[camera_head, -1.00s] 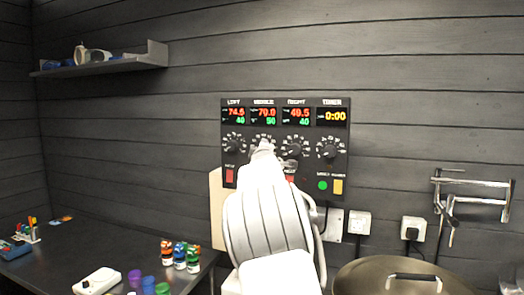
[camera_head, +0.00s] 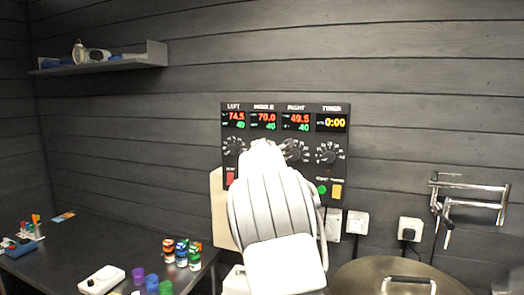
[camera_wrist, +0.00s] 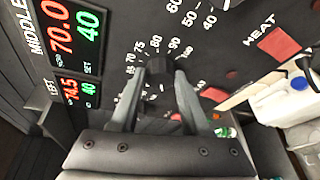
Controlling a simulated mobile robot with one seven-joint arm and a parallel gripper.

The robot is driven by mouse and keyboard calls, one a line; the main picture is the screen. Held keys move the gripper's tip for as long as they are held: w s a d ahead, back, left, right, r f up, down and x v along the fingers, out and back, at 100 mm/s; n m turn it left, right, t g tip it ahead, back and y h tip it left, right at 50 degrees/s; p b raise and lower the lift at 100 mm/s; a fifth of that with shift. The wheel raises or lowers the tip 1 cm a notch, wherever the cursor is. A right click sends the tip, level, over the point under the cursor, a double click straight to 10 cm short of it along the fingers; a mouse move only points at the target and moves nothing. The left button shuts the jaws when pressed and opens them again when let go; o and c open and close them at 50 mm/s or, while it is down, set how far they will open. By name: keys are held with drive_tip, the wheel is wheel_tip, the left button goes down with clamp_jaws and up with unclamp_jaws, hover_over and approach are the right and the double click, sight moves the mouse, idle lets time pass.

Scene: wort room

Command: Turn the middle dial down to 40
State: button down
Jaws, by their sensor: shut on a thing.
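The control panel (camera_head: 313,180) hangs on the dark plank wall with LEFT, MIDDLE, RIGHT and TIMER displays. The MIDDLE display (camera_head: 264,121) reads 70.0 in red and 40 in green; it also shows in the wrist view (camera_wrist: 78,32). In the wrist view the black middle dial (camera_wrist: 158,67) sits between the fingertips of my gripper (camera_wrist: 159,80), which is shut on it. The number ring shows around the dial. In the head view my arm hides the middle dial and most of the gripper.
The right dial (camera_head: 296,151) and left dial (camera_head: 233,146) are close on either side. The timer dial (camera_head: 327,156) is farther right. A red HEAT switch (camera_wrist: 277,42) shows in the wrist view. A large lidded pot (camera_head: 350,278) stands below right.

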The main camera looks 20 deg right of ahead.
idle(0.4)
drive_tip(key=shift+c, duration=1.9)
unclamp_jaws()
drive_tip(key=b+v, duration=1)
drive_tip(key=v, duration=0.7)
drive_tip(key=shift+a+r, duration=0.15)
drive_tip(key=shift+s, duration=0.1)
